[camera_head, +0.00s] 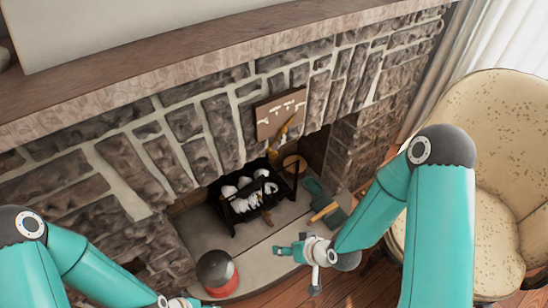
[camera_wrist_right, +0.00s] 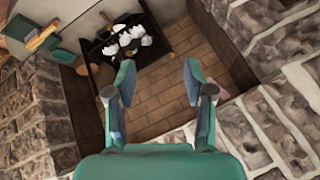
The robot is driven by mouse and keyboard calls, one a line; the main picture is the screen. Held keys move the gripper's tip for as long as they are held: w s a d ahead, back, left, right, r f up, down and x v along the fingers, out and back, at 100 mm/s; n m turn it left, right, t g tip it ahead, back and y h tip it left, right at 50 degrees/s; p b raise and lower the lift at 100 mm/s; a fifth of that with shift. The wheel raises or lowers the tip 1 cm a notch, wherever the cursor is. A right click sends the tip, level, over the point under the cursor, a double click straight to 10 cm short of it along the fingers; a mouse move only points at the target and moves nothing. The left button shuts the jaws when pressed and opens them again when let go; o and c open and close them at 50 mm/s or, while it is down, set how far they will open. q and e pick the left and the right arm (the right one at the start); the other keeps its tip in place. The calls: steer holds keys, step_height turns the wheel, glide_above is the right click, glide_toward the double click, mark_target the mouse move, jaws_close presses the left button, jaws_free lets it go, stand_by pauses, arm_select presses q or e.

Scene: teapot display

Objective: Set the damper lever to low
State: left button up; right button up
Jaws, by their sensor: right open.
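The damper lever (camera_head: 287,128) is a slim brass-yellow handle on the stone fireplace front. It slants from upper right to lower left, at the lower right edge of a brown plaque (camera_head: 278,112) with pale marks too small to read. My right gripper (camera_head: 297,269) is open and empty, below the lever in the head view and apart from it. In the right wrist view its two fingers (camera_wrist_right: 159,80) are spread, with the firebox floor behind them. I cannot make out the lever in that view. My left gripper (camera_head: 184,303) is barely visible at the bottom edge.
A black grate (camera_head: 233,216) with white logs stands in the firebox. A teal pan (camera_head: 337,215) with a wooden-handled tool is beside it. A dark, red-based round object (camera_head: 216,272) is near the hearth's front. An armchair (camera_head: 492,120) stands right; the mantel (camera_head: 180,68) juts above.

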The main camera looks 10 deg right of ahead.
steer(key=w+d+r+n+t+b, duration=0.1)
steer(key=w+d+r+t+b, duration=0.15)
steer(key=w+b, duration=0.3)
steer(key=n+t+y+b, duration=0.25)
steer(key=t+b, duration=0.55)
steer(key=b, duration=0.9)
glide_toward(275, 157)
steer(key=shift+n+h, duration=0.35)
steer(key=x, duration=1)
steer(key=shift+w+a+r, duration=0.15)
steer(key=shift+w+a, duration=0.1)
steer(key=shift+a, duration=0.1)
arm_select(q)
step_height(275, 157, down, 25)
arm_select(e)
jaws_close()
